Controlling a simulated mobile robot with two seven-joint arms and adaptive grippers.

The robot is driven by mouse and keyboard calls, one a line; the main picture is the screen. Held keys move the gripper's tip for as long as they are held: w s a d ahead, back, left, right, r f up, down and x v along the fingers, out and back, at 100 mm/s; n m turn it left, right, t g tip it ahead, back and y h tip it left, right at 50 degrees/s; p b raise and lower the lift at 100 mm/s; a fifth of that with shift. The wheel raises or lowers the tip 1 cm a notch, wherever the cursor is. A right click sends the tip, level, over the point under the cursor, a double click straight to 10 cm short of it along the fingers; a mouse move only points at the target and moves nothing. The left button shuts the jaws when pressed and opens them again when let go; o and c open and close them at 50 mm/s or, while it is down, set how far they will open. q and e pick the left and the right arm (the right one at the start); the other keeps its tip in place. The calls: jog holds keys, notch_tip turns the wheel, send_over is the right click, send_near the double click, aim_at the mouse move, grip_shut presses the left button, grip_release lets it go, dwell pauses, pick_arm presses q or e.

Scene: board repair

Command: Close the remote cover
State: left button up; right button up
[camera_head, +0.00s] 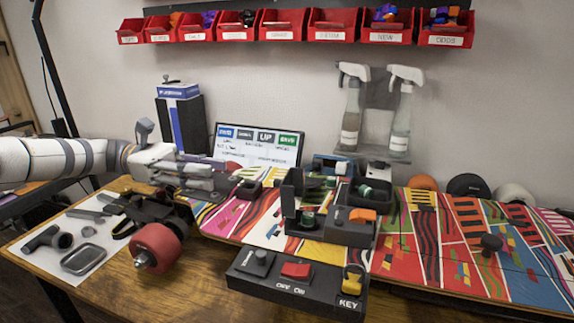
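A black box-like device (333,226) stands on the colourful board, right of centre. It has an upright black flap (291,192) on its left, an orange switch on top and green round parts inside. It looks open; I cannot tell for sure which part is the remote cover. My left gripper (228,174) reaches in from the left, over the board's left end, apart from the device and left of it. Its fingers overlap in this view, so their opening is unclear. My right gripper is not in view.
A black control box (297,286) with a knob, red switch and yellow key part sits in front. A red wheel (158,247) and tools on a white sheet (62,262) lie left. A sign (258,145), spray bottles (351,110) and red bins (281,25) are behind.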

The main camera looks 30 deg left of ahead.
aim_at(275, 181)
pick_arm(q)
jog(key=d, duration=0.4)
jog(key=shift+s+r, duration=0.15)
jog(key=shift+r, duration=0.25)
jog(key=x, duration=0.7)
jog(key=shift+w+d+f+p, duration=0.25)
jog(key=shift+f+p, duration=0.05)
grip_shut()
